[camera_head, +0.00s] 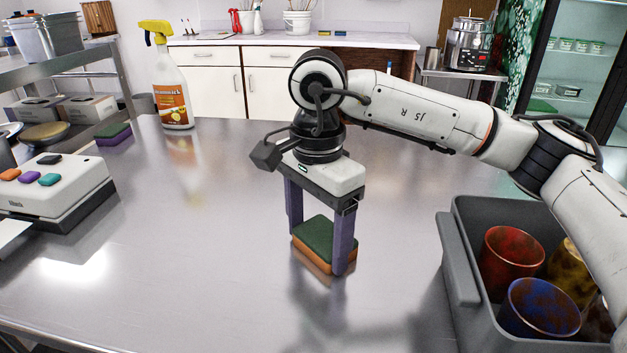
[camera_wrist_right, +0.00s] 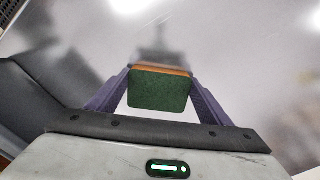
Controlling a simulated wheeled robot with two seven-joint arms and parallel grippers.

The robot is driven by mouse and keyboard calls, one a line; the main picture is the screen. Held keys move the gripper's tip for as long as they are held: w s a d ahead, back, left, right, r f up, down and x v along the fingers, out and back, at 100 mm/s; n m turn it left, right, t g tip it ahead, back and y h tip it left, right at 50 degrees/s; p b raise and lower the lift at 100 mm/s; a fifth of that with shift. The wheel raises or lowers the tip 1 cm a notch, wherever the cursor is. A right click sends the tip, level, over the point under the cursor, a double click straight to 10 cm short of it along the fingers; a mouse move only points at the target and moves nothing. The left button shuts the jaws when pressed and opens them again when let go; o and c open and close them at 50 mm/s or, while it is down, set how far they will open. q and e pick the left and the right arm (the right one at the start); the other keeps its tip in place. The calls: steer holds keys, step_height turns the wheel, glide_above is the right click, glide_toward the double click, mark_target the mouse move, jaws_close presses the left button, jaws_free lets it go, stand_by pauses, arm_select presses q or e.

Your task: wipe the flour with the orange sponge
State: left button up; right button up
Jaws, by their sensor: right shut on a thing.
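The orange sponge (camera_head: 312,259) has a dark green scouring top and sits between the two purple fingers of my right gripper (camera_head: 323,256). The gripper points down at the middle of the steel table and is shut on the sponge. In the right wrist view the sponge (camera_wrist_right: 158,90) shows its green face, with a thin orange edge, between both fingers (camera_wrist_right: 160,93). The sponge is at or just above the table; I cannot tell which. I make out no flour on the visible table top. My left gripper is not in view.
A grey bin (camera_head: 462,262) with several stained cups stands at the right. A spray bottle (camera_head: 172,90) stands at the back left, near a purple-and-green sponge (camera_head: 114,138). A white device with coloured buttons (camera_head: 58,190) is at the left. The table's (camera_head: 190,260) middle is mostly clear.

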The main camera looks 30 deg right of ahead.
steer(key=shift+w+d, duration=0.55)
steer(key=shift+w, duration=0.1)
step_height(320, 180, up, 5)
steer(key=p, duration=0.3)
step_height(320, 180, up, 2)
steer(key=shift+r+p, duration=0.1)
steer(key=shift+p, duration=0.65)
steer(key=shift+r+p, duration=0.3)
steer(key=shift+r, duration=0.2)
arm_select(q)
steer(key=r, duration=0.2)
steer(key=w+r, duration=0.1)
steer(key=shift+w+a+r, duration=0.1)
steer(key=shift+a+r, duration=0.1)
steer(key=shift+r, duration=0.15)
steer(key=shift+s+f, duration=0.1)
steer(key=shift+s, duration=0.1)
